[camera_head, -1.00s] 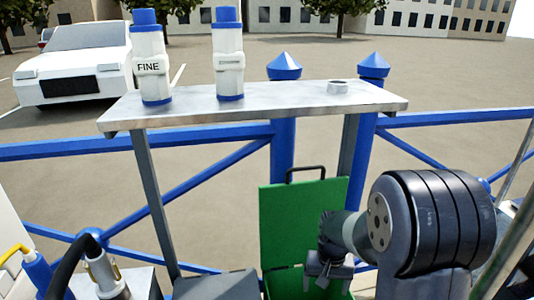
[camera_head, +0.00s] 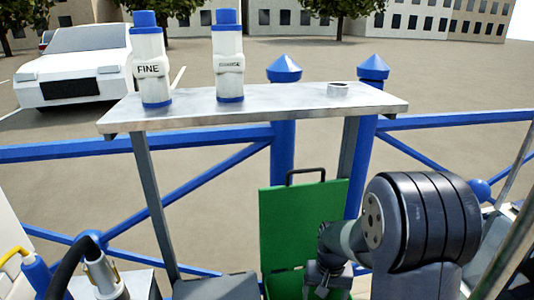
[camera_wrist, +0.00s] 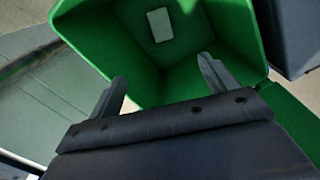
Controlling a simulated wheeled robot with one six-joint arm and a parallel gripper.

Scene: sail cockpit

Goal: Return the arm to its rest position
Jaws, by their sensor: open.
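My gripper (camera_wrist: 162,90) is open and empty in the wrist view, its two fingers apart over the mouth of a green bin (camera_wrist: 240,30). A pale rectangle (camera_wrist: 159,25) shows inside the bin. In the head view my gripper (camera_head: 322,285) is low, in front of the green bin's raised lid (camera_head: 285,225), partly cut off by the bottom edge. My arm comes in from the right.
A metal shelf (camera_head: 200,118) carries a white-and-blue bottle marked FINE (camera_head: 150,60), a second such bottle (camera_head: 229,58) and a small metal ring (camera_head: 338,87). Blue railing (camera_head: 220,136) and posts stand behind. A black cable with connector (camera_head: 103,275) is at lower left.

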